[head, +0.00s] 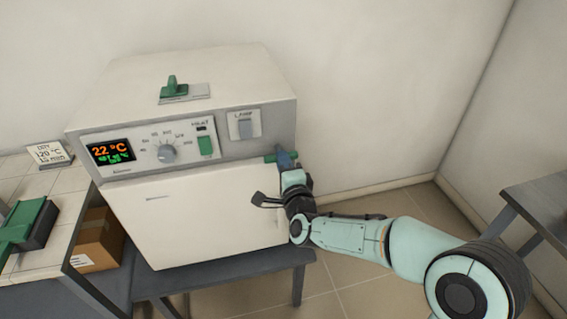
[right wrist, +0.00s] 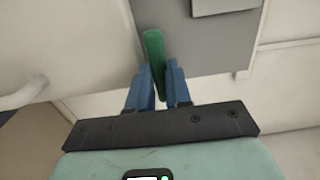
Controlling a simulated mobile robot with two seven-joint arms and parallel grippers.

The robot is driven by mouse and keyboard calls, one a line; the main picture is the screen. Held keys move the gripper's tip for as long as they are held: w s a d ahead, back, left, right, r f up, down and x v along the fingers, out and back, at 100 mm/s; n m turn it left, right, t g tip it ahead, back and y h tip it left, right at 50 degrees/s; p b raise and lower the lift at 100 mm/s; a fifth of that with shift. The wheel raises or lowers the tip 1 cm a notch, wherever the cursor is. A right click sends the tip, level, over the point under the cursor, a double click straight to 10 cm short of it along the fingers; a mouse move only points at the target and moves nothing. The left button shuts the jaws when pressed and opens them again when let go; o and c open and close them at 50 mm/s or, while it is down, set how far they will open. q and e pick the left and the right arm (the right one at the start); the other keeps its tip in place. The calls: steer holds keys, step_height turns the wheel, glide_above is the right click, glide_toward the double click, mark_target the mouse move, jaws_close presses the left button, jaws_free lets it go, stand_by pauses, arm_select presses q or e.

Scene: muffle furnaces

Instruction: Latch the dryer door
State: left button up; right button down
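The dryer (head: 185,90) is a cream box with a grey control panel. Its white door (head: 200,215) looks flush with the front. A green latch handle (head: 270,158) sits at the door's upper right corner, below the lamp switch, and lies roughly sideways. My right gripper (head: 286,158) is at this handle, coming from the front right. In the right wrist view, the green handle (right wrist: 154,62) lies between the two close-set blue fingers, which appear to touch both its sides. The fingers hide part of the latch. My left gripper is not in view.
The display (head: 110,151), a dial (head: 167,153) and the lamp switch (head: 246,126) are on the panel. The dryer stands on a grey stand (head: 225,279). A tiled bench (head: 62,183) and a cardboard box (head: 98,240) are at left, another table (head: 540,205) at right.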

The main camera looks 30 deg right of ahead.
steer(key=shift+n, duration=0.3)
steer(key=n+b, duration=0.1)
steer(key=n, duration=1.6)
stand_by(0.8)
steer(key=c, duration=1)
jaws_free()
steer(key=shift+c, duration=0.2)
